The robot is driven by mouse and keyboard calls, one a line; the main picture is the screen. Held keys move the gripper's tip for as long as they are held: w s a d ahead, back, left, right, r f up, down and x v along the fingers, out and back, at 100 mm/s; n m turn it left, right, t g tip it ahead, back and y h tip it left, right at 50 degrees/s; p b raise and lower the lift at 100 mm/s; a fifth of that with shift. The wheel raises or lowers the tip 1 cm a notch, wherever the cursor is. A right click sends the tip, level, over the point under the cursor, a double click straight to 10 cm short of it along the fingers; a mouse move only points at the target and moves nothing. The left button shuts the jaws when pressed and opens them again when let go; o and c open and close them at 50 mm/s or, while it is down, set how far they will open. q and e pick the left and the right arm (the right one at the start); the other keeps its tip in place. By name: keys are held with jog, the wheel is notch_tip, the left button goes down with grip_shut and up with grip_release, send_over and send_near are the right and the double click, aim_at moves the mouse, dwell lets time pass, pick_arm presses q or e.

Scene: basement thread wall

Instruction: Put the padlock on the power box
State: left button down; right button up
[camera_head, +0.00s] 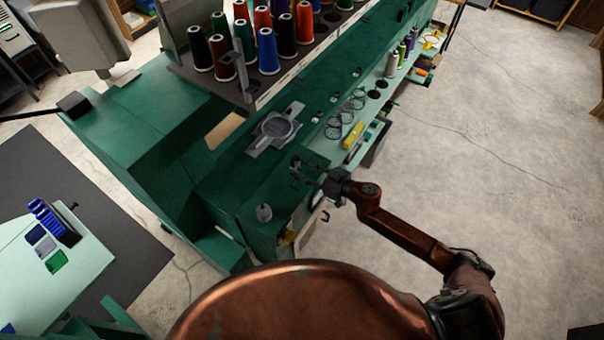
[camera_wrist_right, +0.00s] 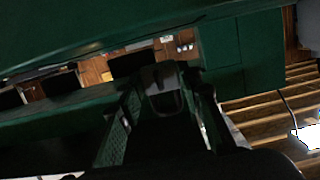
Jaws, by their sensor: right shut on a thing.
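My right gripper (camera_head: 304,174) reaches in from the right and hangs over the near end of the green machine. It also shows in the right wrist view (camera_wrist_right: 165,105), shut on a small dark grey thing with a rounded loop outline, which I take as the padlock (camera_wrist_right: 166,88). In the head view the padlock is too small and dark to make out at the fingertips. I cannot tell for certain which part is the power box; a green box-like end of the machine (camera_head: 248,190) lies below and left of the gripper. My left gripper is out of view.
A grey knob-like piece (camera_head: 264,213) stands on the green end. A grey clamp plate (camera_head: 274,131) lies beyond it. Thread cones (camera_head: 268,52) stand on the upper rack. A side shelf (camera_head: 375,100) holds hoops and a yellow item (camera_head: 353,135). The concrete floor (camera_head: 500,130) at right is clear.

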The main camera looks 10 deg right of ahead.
jog(key=shift+f, duration=1.55)
jog(key=shift+f, duration=0.1)
jog(key=o, duration=1.3)
jog(key=shift+f, duration=0.1)
jog(key=shift+c, duration=0.2)
jog(key=shift+r, duration=0.25)
jog(key=b+v, duration=0.1)
jog(key=v, duration=1.1)
